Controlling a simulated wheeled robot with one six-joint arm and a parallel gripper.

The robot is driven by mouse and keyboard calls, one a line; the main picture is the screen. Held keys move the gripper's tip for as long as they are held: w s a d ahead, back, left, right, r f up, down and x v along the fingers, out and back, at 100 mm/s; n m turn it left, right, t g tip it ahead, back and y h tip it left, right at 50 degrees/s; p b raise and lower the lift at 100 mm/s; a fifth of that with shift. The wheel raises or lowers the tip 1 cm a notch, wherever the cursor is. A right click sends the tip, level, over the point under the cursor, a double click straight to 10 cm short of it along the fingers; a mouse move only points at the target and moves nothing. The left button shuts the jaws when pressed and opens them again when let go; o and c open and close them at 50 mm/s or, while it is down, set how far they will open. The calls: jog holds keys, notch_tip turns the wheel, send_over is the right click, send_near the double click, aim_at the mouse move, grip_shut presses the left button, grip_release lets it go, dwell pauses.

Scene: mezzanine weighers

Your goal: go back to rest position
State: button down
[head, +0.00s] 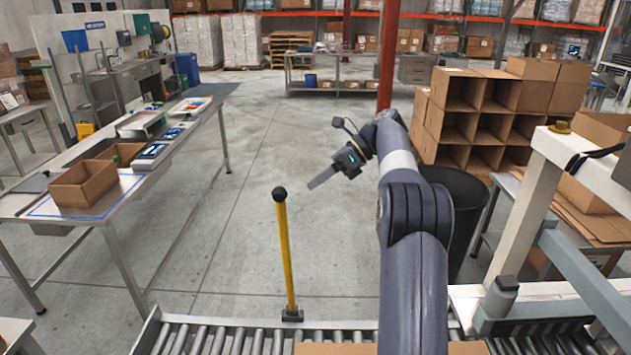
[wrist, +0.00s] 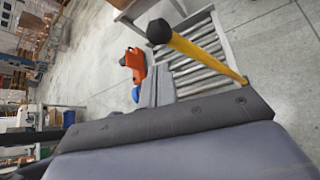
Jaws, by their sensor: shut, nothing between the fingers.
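My gripper (head: 322,179) is at the end of my raised arm, right of the middle in the head view. Its fingers are together and empty, pointing down and to the left over open floor. In the wrist view my gripper (wrist: 155,88) shows its closed fingers from behind. A yellow post with a black ball top (head: 286,250) stands upright to the left of my gripper, apart from it in the head view. The post also shows in the wrist view (wrist: 205,58), close beside the fingers; the exact gap is unclear.
A roller conveyor (head: 230,338) runs along the front. A steel table (head: 125,185) with a cardboard box (head: 83,186) is at left. Cardboard cubbies (head: 470,120), a black bin (head: 462,205) and a white frame (head: 530,200) are at right. The middle floor is clear.

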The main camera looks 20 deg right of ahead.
jog(key=shift+a, duration=0.15)
jog(key=shift+w+a+f, duration=0.25)
jog(key=shift+a+f, duration=0.15)
jog(key=shift+a, duration=0.2)
jog(key=shift+w+a+f, duration=0.25)
jog(key=shift+a+f, duration=0.2)
jog(key=shift+a, duration=0.1)
jog(key=shift+w+a+f, duration=0.25)
jog(key=shift+a+f, duration=0.15)
jog(key=shift+a, duration=0.2)
jog(key=shift+d, duration=0.1)
